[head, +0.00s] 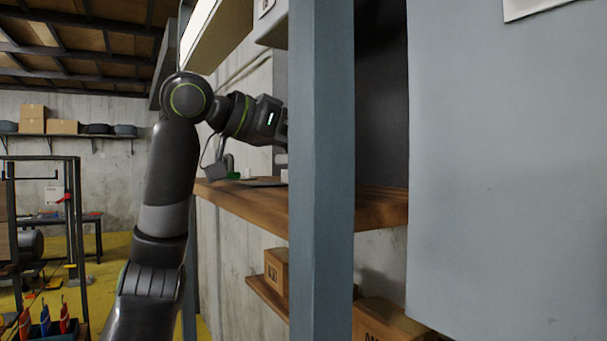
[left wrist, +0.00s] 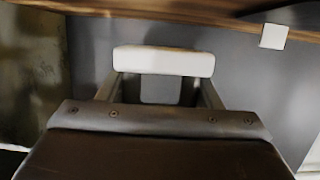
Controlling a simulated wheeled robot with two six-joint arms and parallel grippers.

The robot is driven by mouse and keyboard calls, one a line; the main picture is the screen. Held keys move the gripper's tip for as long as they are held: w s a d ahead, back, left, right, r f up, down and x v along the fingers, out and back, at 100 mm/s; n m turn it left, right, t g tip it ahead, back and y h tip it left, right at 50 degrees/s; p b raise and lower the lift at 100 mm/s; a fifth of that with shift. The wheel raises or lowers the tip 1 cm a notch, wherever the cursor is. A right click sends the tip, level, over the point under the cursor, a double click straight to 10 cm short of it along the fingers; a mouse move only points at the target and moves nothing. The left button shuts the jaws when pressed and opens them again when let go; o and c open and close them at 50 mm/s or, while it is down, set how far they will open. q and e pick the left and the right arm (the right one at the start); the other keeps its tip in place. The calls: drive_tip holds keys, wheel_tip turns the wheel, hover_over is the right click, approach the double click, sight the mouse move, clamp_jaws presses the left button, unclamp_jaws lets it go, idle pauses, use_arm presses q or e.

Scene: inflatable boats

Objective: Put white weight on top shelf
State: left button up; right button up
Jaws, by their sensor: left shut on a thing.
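The white weight (left wrist: 163,61) is a pale, rounded bar in the left wrist view, held across the fingers of my left gripper (left wrist: 160,80). The gripper is shut on it. In the head view my left arm reaches over a wooden shelf board, and the gripper (head: 281,130) is largely hidden behind the blue-grey post. I cannot make out the weight clearly there. The wooden shelf board (head: 240,198) lies below the gripper. Another shelf (head: 222,35) is above it at the top of the picture. My right gripper is not in view.
The blue-grey post (head: 321,170) stands right beside my left gripper. A large grey panel (head: 505,170) fills the right side. Cardboard boxes (head: 276,270) sit on a lower board. A small white block (left wrist: 273,36) shows by a wooden edge in the left wrist view.

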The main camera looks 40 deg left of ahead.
use_arm(q)
wheel_tip(320, 180, down, 3)
drive_tip(key=shift+s+d+f+b, duration=0.1)
drive_tip(key=shift+f+b, duration=0.05)
drive_tip(key=shift+b, duration=0.45)
drive_tip(key=shift+f, duration=0.25)
drive_tip(key=shift+f, duration=0.2)
drive_tip(key=o, duration=1.3)
